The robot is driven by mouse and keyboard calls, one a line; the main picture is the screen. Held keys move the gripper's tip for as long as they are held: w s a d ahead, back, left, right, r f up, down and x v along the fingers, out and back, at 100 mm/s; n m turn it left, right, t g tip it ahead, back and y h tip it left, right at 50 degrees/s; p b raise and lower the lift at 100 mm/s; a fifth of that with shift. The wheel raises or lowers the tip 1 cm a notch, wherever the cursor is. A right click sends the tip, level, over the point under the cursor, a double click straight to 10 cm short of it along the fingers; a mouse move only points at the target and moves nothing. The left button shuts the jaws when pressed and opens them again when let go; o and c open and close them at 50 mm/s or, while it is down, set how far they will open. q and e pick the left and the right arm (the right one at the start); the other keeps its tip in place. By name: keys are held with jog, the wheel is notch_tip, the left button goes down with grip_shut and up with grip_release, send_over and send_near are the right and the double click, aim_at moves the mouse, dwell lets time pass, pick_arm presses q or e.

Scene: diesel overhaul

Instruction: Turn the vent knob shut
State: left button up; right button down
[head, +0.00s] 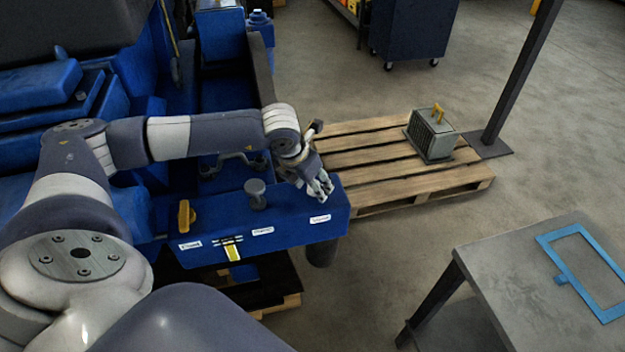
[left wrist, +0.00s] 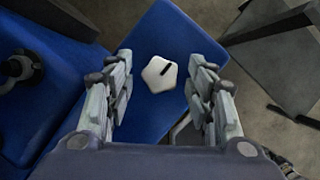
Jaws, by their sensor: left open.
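A pale five-sided knob (left wrist: 160,74) with a black pointer mark sits on the blue panel (left wrist: 150,120) in the left wrist view. I take it for the vent knob; the panel labels are too small to read. My left gripper (left wrist: 162,66) is open, with one finger on each side of the knob in that view and a gap on both sides. In the head view the left gripper (head: 321,187) hangs over the right end of the blue panel (head: 230,212) and hides the knob. My right gripper is not in view.
A yellow handle (head: 184,216) and a grey round knob (head: 256,190) stand on the panel left of the gripper. A wooden pallet (head: 370,180) carries a grey box with a yellow handle (head: 432,138). A grey table (head: 530,275) with a blue frame stands at right.

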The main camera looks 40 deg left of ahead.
pick_arm(q)
jog(key=c, duration=1.1)
jog(key=shift+o, duration=0.2)
